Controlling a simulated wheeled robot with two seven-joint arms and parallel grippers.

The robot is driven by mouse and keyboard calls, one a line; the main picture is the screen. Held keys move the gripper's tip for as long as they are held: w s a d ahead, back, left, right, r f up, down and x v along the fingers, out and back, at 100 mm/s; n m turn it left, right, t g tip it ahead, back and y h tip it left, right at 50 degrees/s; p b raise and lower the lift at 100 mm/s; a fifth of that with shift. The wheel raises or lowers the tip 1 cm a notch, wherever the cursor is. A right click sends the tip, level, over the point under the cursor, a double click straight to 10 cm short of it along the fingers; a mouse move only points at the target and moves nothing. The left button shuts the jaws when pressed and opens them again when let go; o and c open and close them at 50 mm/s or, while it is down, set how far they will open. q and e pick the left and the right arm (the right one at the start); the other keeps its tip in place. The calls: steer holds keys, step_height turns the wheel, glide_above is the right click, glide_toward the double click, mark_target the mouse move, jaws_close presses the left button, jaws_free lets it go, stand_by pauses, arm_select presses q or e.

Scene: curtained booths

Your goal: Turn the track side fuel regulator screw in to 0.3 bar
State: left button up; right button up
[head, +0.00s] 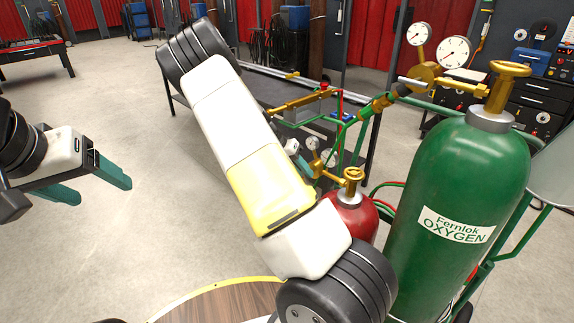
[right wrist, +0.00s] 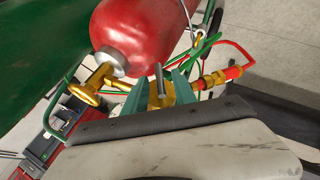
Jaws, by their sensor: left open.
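The red fuel cylinder (head: 352,214) stands left of the green oxygen cylinder in the head view, partly behind my right arm. Its brass regulator with small gauges (head: 314,144) is partly covered there. In the right wrist view the red cylinder (right wrist: 140,38) is at the top, with the brass regulator body (right wrist: 160,100) below it. A grey regulator screw (right wrist: 159,79) sticks up from the body. My right gripper (right wrist: 160,80) has its teal fingers on either side of the screw, with gaps visible. My left gripper (head: 103,190) is open and empty, far from the cylinders.
The green oxygen cylinder (head: 465,190) with its brass valve and large gauges (head: 454,52) stands close to the right. Red and green hoses run around the regulators. A dark bench (head: 270,90) stands behind. A round wooden top (head: 225,305) is in front.

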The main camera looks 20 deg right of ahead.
steer(key=shift+x, duration=1.05)
steer(key=shift+c, duration=0.4)
jaws_close()
steer(key=shift+a+t, duration=0.1)
steer(key=shift+t, duration=0.4)
steer(key=shift+o, duration=0.4)
jaws_free()
